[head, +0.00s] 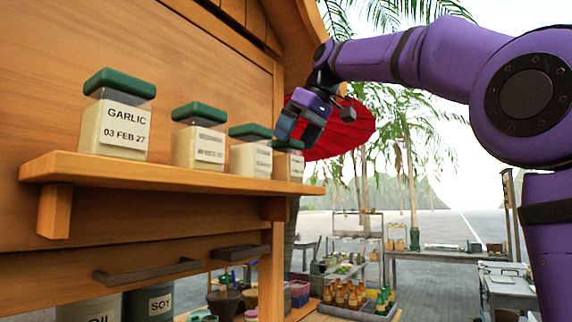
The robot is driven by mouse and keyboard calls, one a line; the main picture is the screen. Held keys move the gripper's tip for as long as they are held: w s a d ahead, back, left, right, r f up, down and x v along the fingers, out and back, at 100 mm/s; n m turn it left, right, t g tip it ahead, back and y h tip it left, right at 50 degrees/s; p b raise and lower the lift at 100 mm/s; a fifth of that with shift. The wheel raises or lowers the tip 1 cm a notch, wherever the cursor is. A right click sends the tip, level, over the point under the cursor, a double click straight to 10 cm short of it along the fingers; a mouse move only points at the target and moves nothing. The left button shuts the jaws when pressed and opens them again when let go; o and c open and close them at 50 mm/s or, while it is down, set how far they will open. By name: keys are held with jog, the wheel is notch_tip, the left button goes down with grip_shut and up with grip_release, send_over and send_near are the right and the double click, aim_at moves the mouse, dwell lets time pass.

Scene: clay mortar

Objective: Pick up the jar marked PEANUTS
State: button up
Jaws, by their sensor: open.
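Several jars with green lids and white labels stand in a row on a wooden shelf (150,174). The nearest jar (118,120) reads GARLIC, 03 FEB 27. The labels of the second jar (198,147), the third jar (251,160) and the far-end jar (288,169) are too small or slanted to read, so I cannot tell which is PEANUTS. My gripper (299,126) is open and empty, pointing down near the far-end jar. It partly overlaps that jar's lid in the picture; I cannot tell whether they touch.
A wooden wall (60,80) rises close behind the jars. Below the shelf are a dark handle (150,271) and containers marked OIL (92,311) and SOY (152,302). A red parasol (345,135) stands beyond my gripper. A crate of bottles (358,308) sits lower right.

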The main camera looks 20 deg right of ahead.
aim_at(289, 152)
jog(key=x, duration=0.4)
jog(key=shift+s+f, duration=0.1)
jog(key=shift+f, duration=0.05)
jog(key=c, duration=1.2)
